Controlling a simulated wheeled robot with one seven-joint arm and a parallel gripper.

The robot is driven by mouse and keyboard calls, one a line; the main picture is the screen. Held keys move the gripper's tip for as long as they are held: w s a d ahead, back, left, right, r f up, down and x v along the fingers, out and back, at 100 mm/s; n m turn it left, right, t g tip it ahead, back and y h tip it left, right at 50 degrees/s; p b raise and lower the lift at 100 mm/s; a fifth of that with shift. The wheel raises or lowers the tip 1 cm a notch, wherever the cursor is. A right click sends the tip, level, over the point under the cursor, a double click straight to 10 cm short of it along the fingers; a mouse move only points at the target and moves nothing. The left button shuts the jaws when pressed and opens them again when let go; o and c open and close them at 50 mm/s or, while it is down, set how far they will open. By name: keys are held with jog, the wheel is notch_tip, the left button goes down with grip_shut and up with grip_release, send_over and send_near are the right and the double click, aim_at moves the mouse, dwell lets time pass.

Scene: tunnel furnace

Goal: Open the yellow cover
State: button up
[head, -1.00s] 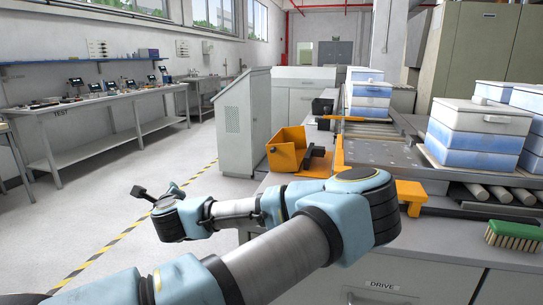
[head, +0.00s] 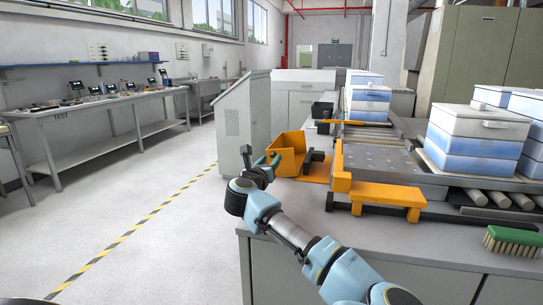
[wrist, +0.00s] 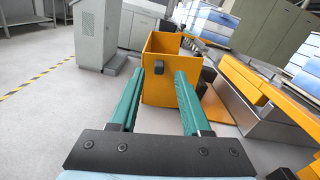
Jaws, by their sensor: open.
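The yellow cover (head: 287,155) is an orange-yellow, box-shaped guard at the left end of the bench, with a dark block (head: 315,156) at its right side. In the wrist view the cover (wrist: 160,96) is straight ahead, and its hollow top shows. My gripper (head: 259,158) is at the left of the cover in the head view. In the wrist view its two green fingers (wrist: 161,71) are apart and point at the cover, with its front wall between and beyond them. I cannot tell whether a finger touches it. Nothing is held.
An orange bracket (head: 388,195) and the metal conveyor table (head: 395,157) stand right of the cover. Blue-white boxes (head: 478,130) sit on rollers, and a green brush (head: 514,240) lies at front right. A grey cabinet (head: 245,118) stands behind. The floor at left is clear.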

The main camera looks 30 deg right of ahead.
aim_at(288, 153)
jog(key=shift+x, duration=1.5)
grip_shut()
dwell(0.4)
